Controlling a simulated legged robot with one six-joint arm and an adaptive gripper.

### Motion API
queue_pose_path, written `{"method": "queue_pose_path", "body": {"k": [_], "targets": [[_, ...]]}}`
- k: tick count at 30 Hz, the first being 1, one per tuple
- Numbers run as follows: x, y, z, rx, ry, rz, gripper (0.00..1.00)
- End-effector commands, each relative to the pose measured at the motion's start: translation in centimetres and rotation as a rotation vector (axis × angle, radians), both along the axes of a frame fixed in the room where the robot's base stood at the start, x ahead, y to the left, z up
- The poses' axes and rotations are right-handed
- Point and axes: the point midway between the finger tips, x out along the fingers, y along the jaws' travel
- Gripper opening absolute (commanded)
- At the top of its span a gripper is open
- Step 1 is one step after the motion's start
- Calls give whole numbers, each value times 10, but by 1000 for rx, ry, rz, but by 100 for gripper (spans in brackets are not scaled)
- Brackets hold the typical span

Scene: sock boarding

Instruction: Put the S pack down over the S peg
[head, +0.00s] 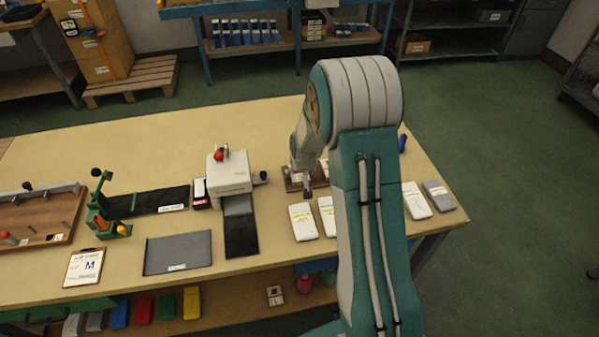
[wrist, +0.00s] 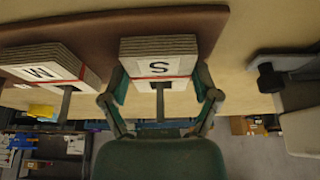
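In the wrist view the S pack (wrist: 159,67) is a stack of layered grey-brown boards with a white label, a black S and a red stripe. A thin grey rod, the S peg (wrist: 159,103), stands out through the dark slot in the pack. The pack looks seated low, over the brown base board (wrist: 212,22). My gripper (wrist: 161,78) has one green finger on each side of the pack, close to its edges; I cannot tell whether both touch it. In the head view my gripper (head: 308,190) is low at the table's right part, and my arm hides much there.
Beside it a similar M pack (wrist: 42,70) sits with its own peg (wrist: 66,102). Flat white packs (head: 303,222) lie near the table's front edge, others (head: 416,200) right of my arm. A white press (head: 229,172) stands left of my gripper.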

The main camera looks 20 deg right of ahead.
Motion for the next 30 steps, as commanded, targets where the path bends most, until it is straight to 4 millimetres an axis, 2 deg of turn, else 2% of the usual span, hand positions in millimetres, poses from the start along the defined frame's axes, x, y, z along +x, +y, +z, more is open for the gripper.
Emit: {"method": "queue_pose_path", "body": {"k": [12, 16, 20, 30], "targets": [[0, 0, 0, 0, 0, 0, 100], [-1, 0, 7, 0, -2, 0, 100], [-8, 1, 24, -1, -4, 0, 100], [-31, 6, 82, -1, -4, 0, 100]]}}
